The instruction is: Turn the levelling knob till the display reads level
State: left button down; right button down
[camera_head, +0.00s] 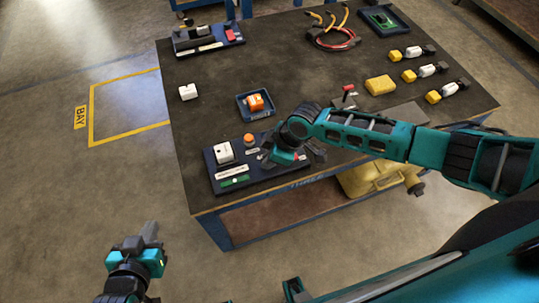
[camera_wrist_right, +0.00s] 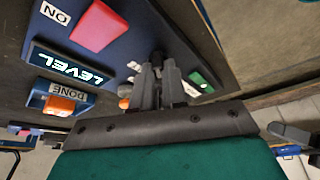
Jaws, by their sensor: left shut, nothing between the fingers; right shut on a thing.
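The dark display (camera_wrist_right: 68,65) in the right wrist view shows LEVEL in bright letters. My right gripper (camera_wrist_right: 158,90) is shut on the small dark levelling knob (camera_wrist_right: 157,58), which its fingers mostly hide. In the head view the right gripper (camera_head: 272,156) is at the right part of the blue panel (camera_head: 262,176) at the table's front edge, and covers the display there. My left gripper (camera_head: 150,232) is shut and empty, over the floor left of the table.
An orange button (camera_wrist_right: 62,104) marked DONE sits beside the display, and a red block (camera_wrist_right: 98,26) on its other side. The table's left middle is mostly clear.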

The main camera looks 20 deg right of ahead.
pick_arm(q)
jog(key=shift+w, duration=0.1)
pick_arm(e)
jog(key=shift+s+f, duration=0.1)
jog(key=shift+f, duration=0.05)
jog(key=c, duration=1.4)
grip_release()
jog(key=shift+o, duration=1.2)
pick_arm(q)
jog(key=shift+w, duration=0.15)
pick_arm(e)
jog(key=shift+r, duration=0.2)
